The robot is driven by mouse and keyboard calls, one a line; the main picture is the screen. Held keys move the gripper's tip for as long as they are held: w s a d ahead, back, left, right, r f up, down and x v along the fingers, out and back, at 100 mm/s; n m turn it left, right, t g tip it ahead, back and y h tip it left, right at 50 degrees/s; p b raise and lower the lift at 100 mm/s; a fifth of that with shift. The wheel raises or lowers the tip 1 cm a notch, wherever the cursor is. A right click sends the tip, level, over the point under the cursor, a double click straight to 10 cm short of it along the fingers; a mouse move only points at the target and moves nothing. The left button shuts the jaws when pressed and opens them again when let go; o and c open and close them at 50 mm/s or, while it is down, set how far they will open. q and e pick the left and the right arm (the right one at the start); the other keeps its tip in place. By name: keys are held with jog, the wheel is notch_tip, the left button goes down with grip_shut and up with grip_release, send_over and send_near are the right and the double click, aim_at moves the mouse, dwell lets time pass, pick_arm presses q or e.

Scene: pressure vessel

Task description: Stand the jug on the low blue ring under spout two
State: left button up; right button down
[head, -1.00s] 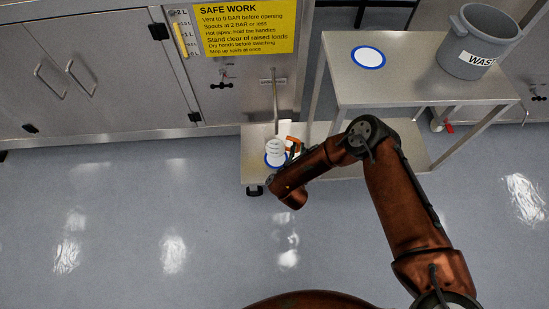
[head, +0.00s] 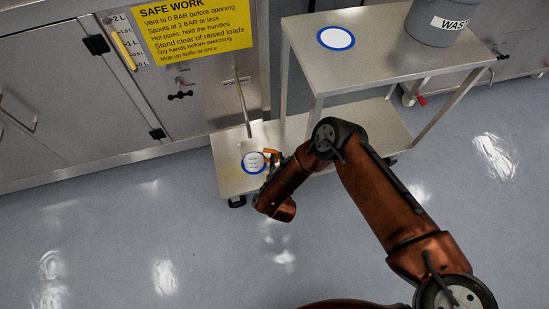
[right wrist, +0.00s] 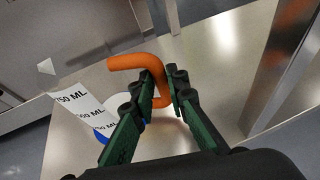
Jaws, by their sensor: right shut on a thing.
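The clear jug (head: 253,160), with white volume marks, looks upright over the low blue ring (head: 244,167) on the low steel shelf. The ring shows around it; I cannot tell whether its base touches the ring. In the right wrist view the jug (right wrist: 82,112) is at the left, with blue at its foot. My right gripper (head: 275,162) is shut on the jug's orange handle (right wrist: 128,62), right of the jug; its green fingers (right wrist: 160,90) straddle it. A thin spout pipe (head: 243,110) comes down behind the jug. My left gripper is out of view.
The upper steel table (head: 375,70) carries another blue-edged ring (head: 336,38) and a grey waste bucket (head: 446,22). A yellow safety sign (head: 195,32) and a small valve (head: 181,94) are on the cabinet. The floor in front is clear.

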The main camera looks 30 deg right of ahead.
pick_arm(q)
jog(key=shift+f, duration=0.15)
pick_arm(e)
jog(key=shift+f, duration=0.15)
jog(key=c, duration=2.3)
grip_release()
jog(key=shift+f, duration=0.15)
jog(key=shift+c, duration=0.2)
jog(key=o, duration=0.4)
jog(key=shift+o, duration=0.2)
